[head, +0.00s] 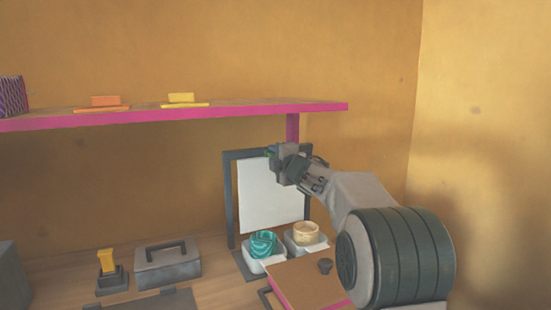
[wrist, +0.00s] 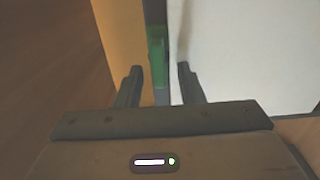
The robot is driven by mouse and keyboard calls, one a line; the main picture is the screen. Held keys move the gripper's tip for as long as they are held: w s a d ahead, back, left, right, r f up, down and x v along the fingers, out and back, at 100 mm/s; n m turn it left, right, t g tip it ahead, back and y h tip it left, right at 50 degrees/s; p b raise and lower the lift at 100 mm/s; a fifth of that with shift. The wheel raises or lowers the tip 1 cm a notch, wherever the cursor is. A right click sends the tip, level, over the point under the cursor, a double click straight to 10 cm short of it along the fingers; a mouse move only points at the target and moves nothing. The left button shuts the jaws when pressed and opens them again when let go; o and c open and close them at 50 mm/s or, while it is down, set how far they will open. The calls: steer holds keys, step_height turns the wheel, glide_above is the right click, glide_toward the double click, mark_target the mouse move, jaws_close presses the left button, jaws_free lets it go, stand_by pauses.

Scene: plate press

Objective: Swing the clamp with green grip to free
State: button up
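The green grip (wrist: 157,58) of the clamp shows in the wrist view, upright against a dark frame post and just ahead of my fingertips. My gripper (wrist: 159,72) is open, with one finger on each side of the line to the grip. In the head view a small bit of the green grip (head: 269,154) shows beside my gripper (head: 277,163), at the top of the dark frame (head: 229,200). The frame stands around a white plate (head: 268,195). The rest of the clamp is hidden behind my gripper, and I cannot tell whether the fingers touch the grip.
A pink-edged shelf (head: 200,117) crosses above and left of the frame. Below the plate stand containers with a teal roll (head: 263,244) and a tan roll (head: 305,233). A grey lidded box (head: 167,264) and a yellow-handled tool (head: 106,262) stand at left.

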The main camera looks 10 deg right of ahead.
steer(key=shift+s, duration=0.1)
steer(key=b+v, duration=0.1)
steer(key=v, duration=1.2)
steer(key=shift+s, duration=0.3)
steer(key=shift+d, duration=0.1)
stand_by(0.9)
